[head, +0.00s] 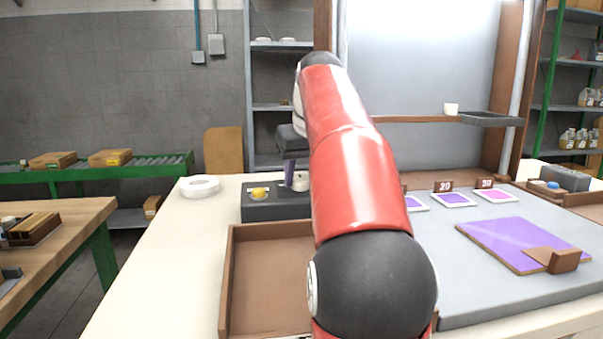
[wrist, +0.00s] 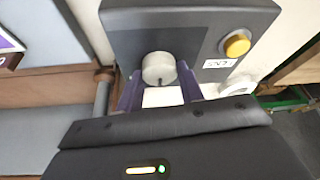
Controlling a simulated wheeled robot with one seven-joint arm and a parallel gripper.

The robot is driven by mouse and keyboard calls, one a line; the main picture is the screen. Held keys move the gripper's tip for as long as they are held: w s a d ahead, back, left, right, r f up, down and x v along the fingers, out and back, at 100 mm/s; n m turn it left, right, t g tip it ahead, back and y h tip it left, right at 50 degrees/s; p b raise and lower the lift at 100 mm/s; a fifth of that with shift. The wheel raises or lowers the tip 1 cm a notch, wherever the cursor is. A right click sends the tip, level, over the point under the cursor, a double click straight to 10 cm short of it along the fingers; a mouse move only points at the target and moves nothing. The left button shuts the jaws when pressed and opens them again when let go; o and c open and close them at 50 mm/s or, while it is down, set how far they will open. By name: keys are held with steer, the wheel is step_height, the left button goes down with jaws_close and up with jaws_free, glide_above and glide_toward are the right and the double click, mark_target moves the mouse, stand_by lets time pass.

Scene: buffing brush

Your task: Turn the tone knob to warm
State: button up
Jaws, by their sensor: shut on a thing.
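The tone knob (wrist: 159,66) is a round, pale grey cap on a dark control box (wrist: 190,20). In the wrist view my gripper (wrist: 160,78) has its two purple fingers on either side of the knob, shut on it. A small dark mark shows near the knob's lower edge. A white label (wrist: 162,97) lies just below, partly hidden by my gripper body; I cannot read it. In the head view the box (head: 275,211) stands on the bench left of my red arm, and the knob (head: 301,183) shows beside my purple finger (head: 289,173).
A yellow button (wrist: 237,45) sits beside the knob; it also shows in the head view (head: 259,193). An empty brown tray (head: 265,275) lies in front of the box. A white ring (head: 200,186) lies to its left. A purple panel (head: 515,240) with a brown block (head: 553,259) lies at right.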

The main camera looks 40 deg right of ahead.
steer(key=shift+a+r+m+h+p, duration=0.15)
steer(key=shift+m+h+p, duration=0.25)
steer(key=shift+m+p, duration=0.45)
steer(key=shift+w+m+h, duration=0.1)
steer(key=shift+m+h, duration=0.2)
steer(key=shift+m, duration=0.75)
steer(key=m+g, duration=0.1)
steer(key=m, duration=0.2)
steer(key=m+g+h, duration=0.1)
steer(key=m, duration=0.2)
steer(key=shift+w+h, duration=0.1)
steer(key=shift+h, duration=0.2)
steer(key=o, duration=1)
